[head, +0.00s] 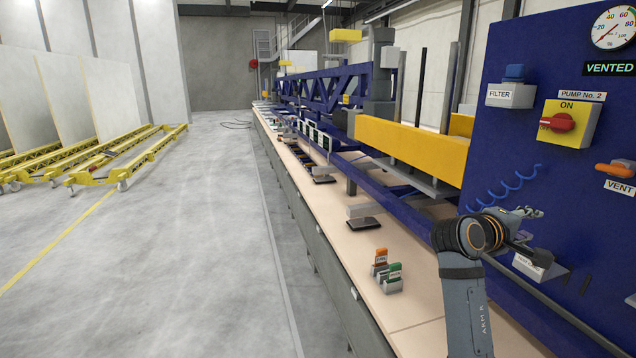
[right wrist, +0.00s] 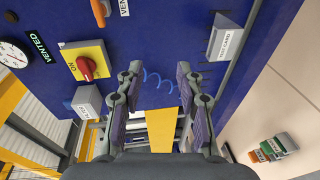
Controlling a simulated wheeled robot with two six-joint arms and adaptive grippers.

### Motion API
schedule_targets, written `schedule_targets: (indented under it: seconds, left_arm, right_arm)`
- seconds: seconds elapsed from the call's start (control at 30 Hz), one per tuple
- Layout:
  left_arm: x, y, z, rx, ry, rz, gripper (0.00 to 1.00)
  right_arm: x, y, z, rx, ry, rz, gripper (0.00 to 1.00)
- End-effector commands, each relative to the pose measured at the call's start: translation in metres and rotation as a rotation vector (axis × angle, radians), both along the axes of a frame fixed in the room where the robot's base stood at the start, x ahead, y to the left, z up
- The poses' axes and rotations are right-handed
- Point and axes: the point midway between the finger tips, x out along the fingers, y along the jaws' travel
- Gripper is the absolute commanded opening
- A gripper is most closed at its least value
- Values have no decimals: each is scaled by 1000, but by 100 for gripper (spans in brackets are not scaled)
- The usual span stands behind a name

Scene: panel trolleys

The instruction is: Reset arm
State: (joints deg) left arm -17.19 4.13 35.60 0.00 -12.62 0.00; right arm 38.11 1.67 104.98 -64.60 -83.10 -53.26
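My right arm reaches up from the bottom right of the head view, and its gripper (head: 525,212) is in front of the blue control panel (head: 500,130). In the right wrist view the two fingers of the right gripper (right wrist: 160,85) stand apart, with nothing between them but the background. The blue panel (right wrist: 150,35) fills much of that view behind the fingers. My left gripper is in neither view.
The panel carries a gauge (head: 613,27), a filter box (head: 511,94), a red pump knob (head: 562,122) and an orange vent lever (head: 615,170). Cards in holders (head: 388,272) stand on the bench (head: 415,303). Yellow trolleys (head: 85,160) stand left; the floor between is clear.

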Motion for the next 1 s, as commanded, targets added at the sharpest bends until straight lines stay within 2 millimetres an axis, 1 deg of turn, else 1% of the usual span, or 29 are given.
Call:
schedule_targets:
  seconds: [0.03, 0.17, 0.2, 0.27, 0.3, 0.37, 0.4, 0.47, 0.5, 0.53, 0.6, 0.67, 0.7, 0.8, 1.0]
  left_arm:
    - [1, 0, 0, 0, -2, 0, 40]
    - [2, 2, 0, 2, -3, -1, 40]
    - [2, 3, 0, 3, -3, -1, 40]
    - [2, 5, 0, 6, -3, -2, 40]
    - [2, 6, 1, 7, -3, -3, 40]
    - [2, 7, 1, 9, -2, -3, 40]
    - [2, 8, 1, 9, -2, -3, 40]
    - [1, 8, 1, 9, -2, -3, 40]
    - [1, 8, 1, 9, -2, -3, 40]
    - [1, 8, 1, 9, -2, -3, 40]
    - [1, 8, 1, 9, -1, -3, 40]
    - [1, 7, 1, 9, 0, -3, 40]
    - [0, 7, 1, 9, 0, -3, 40]
    - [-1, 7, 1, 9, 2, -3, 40]
    - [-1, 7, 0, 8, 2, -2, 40]
  right_arm:
    - [-1, 2, -19, 29, 1, 18, 37]
    - [-5, 11, -73, 135, -12, 73, 37]
    - [-8, 15, -94, 178, -14, 90, 37]
    - [-16, 23, -127, 252, -18, 116, 37]
    - [-23, 29, -152, 310, -19, 131, 37]
    - [-39, 41, -193, 416, -19, 154, 37]
    - [-54, 51, -222, 497, -16, 165, 37]
    - [-78, 68, -260, 621, -10, 171, 37]
    - [-94, 79, -281, 696, -6, 169, 37]
    - [-105, 86, -294, 748, -2, 166, 37]
    - [-131, 102, -319, 853, 11, 153, 37]
    - [-152, 115, -335, 933, 22, 136, 37]
    - [-165, 123, -345, 981, 31, 122, 37]
    - [-196, 141, -363, 1091, 53, 87, 37]
    - [-255, 175, -384, 1279, 101, 0, 37]
